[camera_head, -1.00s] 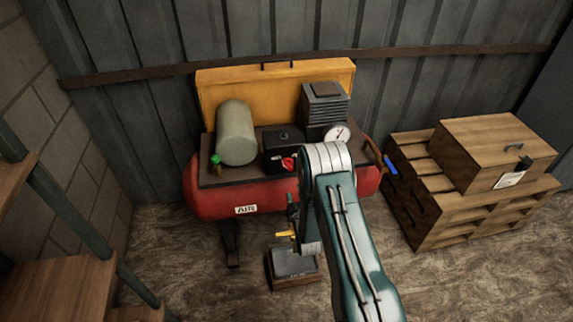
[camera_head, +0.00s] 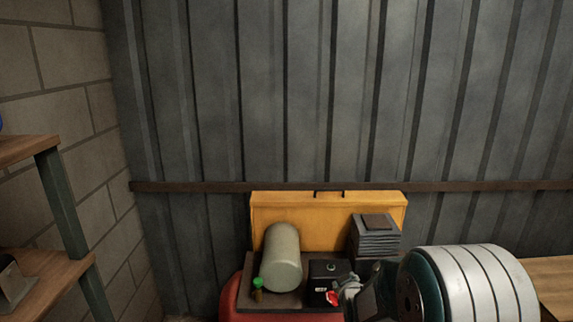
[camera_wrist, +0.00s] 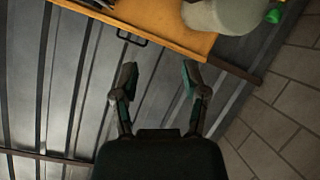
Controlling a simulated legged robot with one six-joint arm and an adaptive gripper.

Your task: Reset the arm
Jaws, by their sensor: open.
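My gripper shows in the wrist view (camera_wrist: 158,82) with its two fingers spread apart and nothing between them. Beyond the fingertips are the corrugated metal wall and the yellow panel (camera_wrist: 150,22) of the air compressor. In the head view my arm's large banded joint (camera_head: 470,285) fills the lower right, and it hides part of the compressor. The red compressor tank (camera_head: 238,300) shows only at the bottom edge. I cannot make out my gripper's fingertips clearly in the head view.
On the compressor stand a grey cylinder (camera_head: 283,258), a black box (camera_head: 328,280) and a finned block (camera_head: 375,237). A wooden shelf (camera_head: 45,275) stands at the left by the block wall. The wall (camera_head: 300,90) above the compressor is clear.

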